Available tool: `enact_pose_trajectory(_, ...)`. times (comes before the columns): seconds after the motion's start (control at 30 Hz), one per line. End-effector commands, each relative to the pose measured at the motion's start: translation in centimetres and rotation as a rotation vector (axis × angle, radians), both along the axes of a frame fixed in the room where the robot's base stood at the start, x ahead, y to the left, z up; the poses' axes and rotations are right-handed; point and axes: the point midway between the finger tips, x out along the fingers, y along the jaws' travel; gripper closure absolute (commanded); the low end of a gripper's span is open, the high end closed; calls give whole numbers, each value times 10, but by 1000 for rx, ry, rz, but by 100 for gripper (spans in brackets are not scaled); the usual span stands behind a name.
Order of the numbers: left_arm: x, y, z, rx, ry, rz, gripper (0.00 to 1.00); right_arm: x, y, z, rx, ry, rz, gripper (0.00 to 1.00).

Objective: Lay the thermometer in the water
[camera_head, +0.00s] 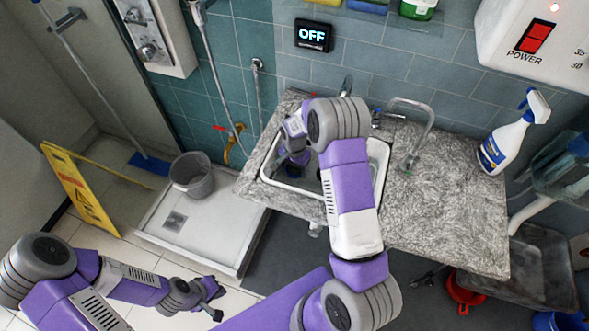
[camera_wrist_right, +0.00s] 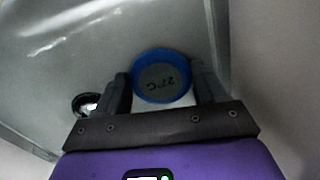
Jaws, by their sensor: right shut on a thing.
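The thermometer is a round blue-rimmed disc (camera_wrist_right: 161,76) with a grey face reading about 27°C, seen in the right wrist view. My right gripper (camera_wrist_right: 160,88) is shut on it, with one dark finger on each side. In the head view my right arm reaches over the white-rimmed sink (camera_head: 378,165), and its gripper (camera_head: 293,160) is down inside the left part of the basin. The arm hides much of the basin. Whether the thermometer touches water cannot be told. My left gripper (camera_head: 219,302) is low at the left, empty, with its fingers apart.
A speckled stone counter (camera_head: 440,205) surrounds the sink, with a curved tap (camera_head: 425,125) behind it. A spray bottle (camera_head: 508,135) stands at right. A grey bucket (camera_head: 192,176) stands in the shower tray (camera_head: 215,230). A display (camera_head: 313,36) reads OFF.

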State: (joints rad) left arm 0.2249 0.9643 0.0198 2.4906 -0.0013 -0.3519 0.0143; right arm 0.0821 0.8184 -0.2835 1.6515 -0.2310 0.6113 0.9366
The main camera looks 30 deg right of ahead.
Motion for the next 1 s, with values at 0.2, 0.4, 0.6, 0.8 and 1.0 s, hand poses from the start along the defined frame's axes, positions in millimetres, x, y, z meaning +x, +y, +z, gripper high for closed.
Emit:
enact_pose_trajectory(0.2, 0, 0, 0, 0, 0, 0, 100, 1, 0, 1, 0, -1, 0, 64)
enact_pose_trajectory(0.4, 0, 0, -2, 0, 0, 0, 100, 1, 0, -3, 0, -1, 0, 21)
enact_pose_trajectory(0.6, 0, 0, -2, 0, 0, 0, 100, 0, 0, -2, 0, -1, 0, 19)
enact_pose_trajectory(0.8, 0, 0, 2, 0, 0, 0, 100, 1, 0, 4, -1, -3, 0, 19)
enact_pose_trajectory(1.0, 0, 0, 11, 0, 0, 0, 100, 2, 0, 42, -2, -7, 0, 19)
